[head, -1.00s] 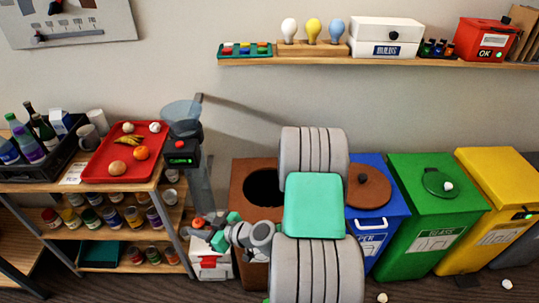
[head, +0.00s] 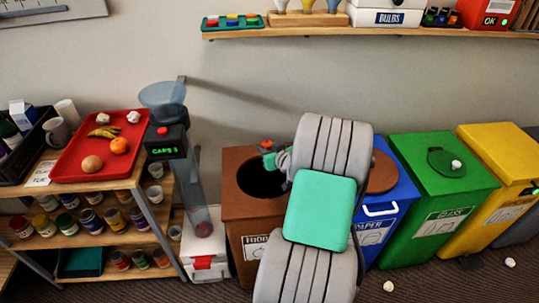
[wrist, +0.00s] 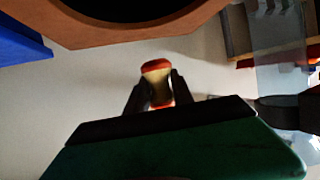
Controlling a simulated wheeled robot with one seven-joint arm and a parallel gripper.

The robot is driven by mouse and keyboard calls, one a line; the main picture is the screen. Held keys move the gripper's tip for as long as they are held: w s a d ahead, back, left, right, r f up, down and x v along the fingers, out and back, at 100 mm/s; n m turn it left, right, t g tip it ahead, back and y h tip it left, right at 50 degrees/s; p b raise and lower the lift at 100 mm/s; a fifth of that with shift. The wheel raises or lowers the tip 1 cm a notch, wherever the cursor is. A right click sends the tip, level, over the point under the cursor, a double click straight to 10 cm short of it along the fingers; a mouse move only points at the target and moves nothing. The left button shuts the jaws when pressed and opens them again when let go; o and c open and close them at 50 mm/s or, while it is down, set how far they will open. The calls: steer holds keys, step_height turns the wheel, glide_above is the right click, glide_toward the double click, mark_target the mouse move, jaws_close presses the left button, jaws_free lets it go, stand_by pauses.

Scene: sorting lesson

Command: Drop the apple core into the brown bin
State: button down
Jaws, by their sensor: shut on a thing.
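The apple core (wrist: 156,84), red at its ends and pale in the middle, is pinched between the two dark fingers of my gripper (wrist: 157,92) in the wrist view. In the head view my gripper (head: 267,150) is at the far side of the brown bin's round opening, with the core's red end (head: 266,143) showing; my arm hides part of this area. The brown bin (head: 238,207), with a food label, has its dark opening uncovered. Its rim (wrist: 195,17) and dark hole cross the top of the wrist view. The core is apart from the rim there.
A brown round lid (head: 382,172) is beside my arm at the blue paper bin (head: 378,225). Green (head: 420,205) and yellow (head: 462,222) bins stand further right. A caps dispenser (head: 166,140) and a red tray (head: 70,165) on a shelf are left. Crumpled white pieces lie on the floor.

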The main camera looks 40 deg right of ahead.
steer(key=shift+s+d+h, duration=0.1)
steer(key=shift+d+h, duration=0.2)
steer(key=shift+d, duration=0.15)
steer(key=shift+f, duration=0.2)
step_height(320, 180, down, 5)
steer(key=b, duration=0.2)
steer(key=shift+f+b, duration=0.2)
steer(key=shift+b, duration=0.2)
steer(key=c, duration=1)
jaws_free()
steer(key=v, duration=0.8)
